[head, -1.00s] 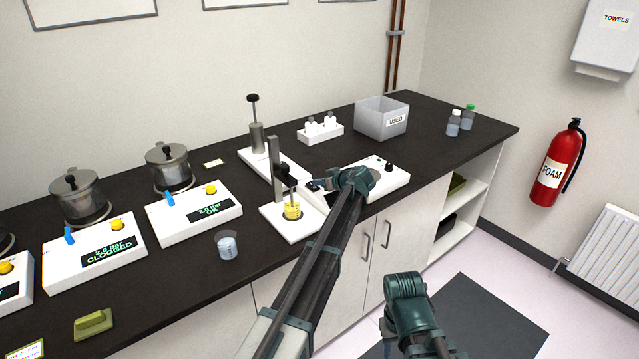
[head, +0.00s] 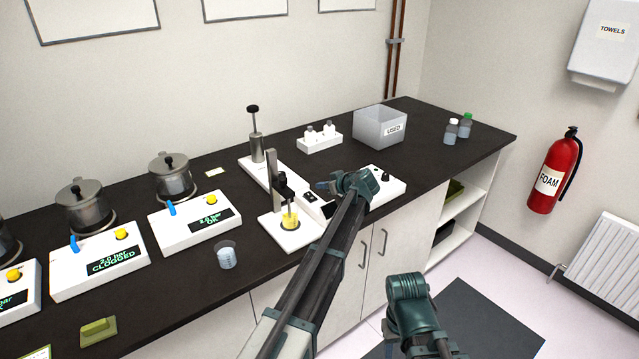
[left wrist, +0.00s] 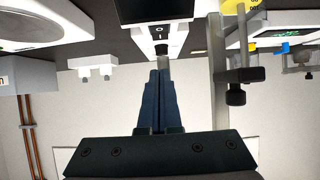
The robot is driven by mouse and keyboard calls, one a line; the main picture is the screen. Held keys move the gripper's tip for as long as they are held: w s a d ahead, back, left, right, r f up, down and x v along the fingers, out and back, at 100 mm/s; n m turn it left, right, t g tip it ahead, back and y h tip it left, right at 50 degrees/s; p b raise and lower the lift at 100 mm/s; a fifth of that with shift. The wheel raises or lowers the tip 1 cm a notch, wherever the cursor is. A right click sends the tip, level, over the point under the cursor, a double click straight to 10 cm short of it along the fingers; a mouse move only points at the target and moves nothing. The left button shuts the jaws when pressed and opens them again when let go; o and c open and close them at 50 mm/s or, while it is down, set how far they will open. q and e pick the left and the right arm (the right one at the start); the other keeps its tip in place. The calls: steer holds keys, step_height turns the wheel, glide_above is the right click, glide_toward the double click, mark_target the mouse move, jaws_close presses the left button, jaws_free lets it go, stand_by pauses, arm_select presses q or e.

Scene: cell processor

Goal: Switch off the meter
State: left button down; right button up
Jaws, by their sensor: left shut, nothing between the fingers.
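The meter (head: 313,200) is a small white box on the dark bench, partly hidden behind my left arm in the head view. In the left wrist view, the meter (left wrist: 145,33) shows a dark screen, cut off by the top edge, and a switch (left wrist: 161,49) with O and I marks beside it. My left gripper (left wrist: 162,62) is shut and empty, its fingertips right at the switch; I cannot tell if they touch. In the head view, the left gripper (head: 324,187) is over the meter. My right gripper is out of view.
A post stand (head: 272,180) with a yellow beaker (head: 290,218) stands just left of the meter. A white box with a black knob (head: 386,176) is to the right. A clear cup (head: 226,256) and a grey USED bin (head: 365,125) are also on the bench.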

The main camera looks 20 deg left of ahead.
arm_select(q)
steer(key=s+d+r+p, duration=0.1)
steer(key=s+d, duration=0.3)
steer(key=d, duration=0.1)
steer(key=shift+s+r, duration=0.15)
steer(key=shift+r, duration=0.1)
steer(key=s+a+f+m+g+h, duration=0.1)
steer(key=s+f+m+g+h, duration=0.3)
steer(key=s, duration=1)
steer(key=s+a+f+m+g+h, duration=0.1)
steer(key=s+f+m+g+h, duration=0.15)
steer(key=s+f, duration=0.7)
steer(key=s+d+r+m+h, duration=0.2)
steer(key=s+d+m+h, duration=0.15)
steer(key=s, duration=0.95)
steer(key=s+d+m+g+y, duration=0.1)
steer(key=s+d+m, duration=0.3)
steer(key=d, duration=0.7)
steer(key=shift+s+r+y, duration=0.25)
steer(key=shift+y, duration=0.05)
